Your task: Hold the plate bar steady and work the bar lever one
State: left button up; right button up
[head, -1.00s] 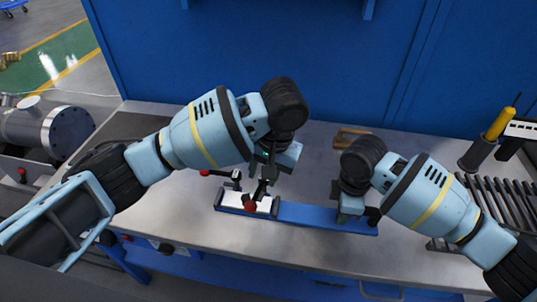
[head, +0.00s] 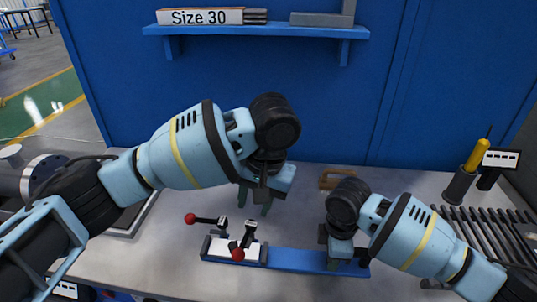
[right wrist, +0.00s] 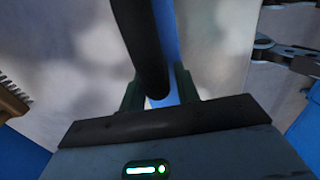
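The blue plate bar (head: 295,260) lies on the bench. A white plate (head: 222,249) sits at its left end and carries two dark clamp levers. One lever's red knob (head: 190,218) points left; the other's red knob (head: 238,254) points to the front. I cannot tell which is lever one. My left gripper (head: 254,206) is open above and behind the levers, with empty fingers apart. My right gripper (head: 341,262) is at the bar's right end. In the right wrist view its fingers (right wrist: 160,95) close on both sides of the bar, partly hidden by a black rod (right wrist: 146,45).
A brown wooden-handled tool (head: 335,178) lies behind my right gripper. A dark rack (head: 490,230) and a yellow-handled tool in a holder (head: 460,185) stand at right. A shelf (head: 255,30) is on the blue wall. The bench behind the bar is mostly clear.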

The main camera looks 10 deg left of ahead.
jog(key=o, duration=0.3)
jog(key=shift+r, duration=0.1)
jog(key=shift+w, duration=0.1)
notch_tip(320, 180, up, 12)
dwell(0.4)
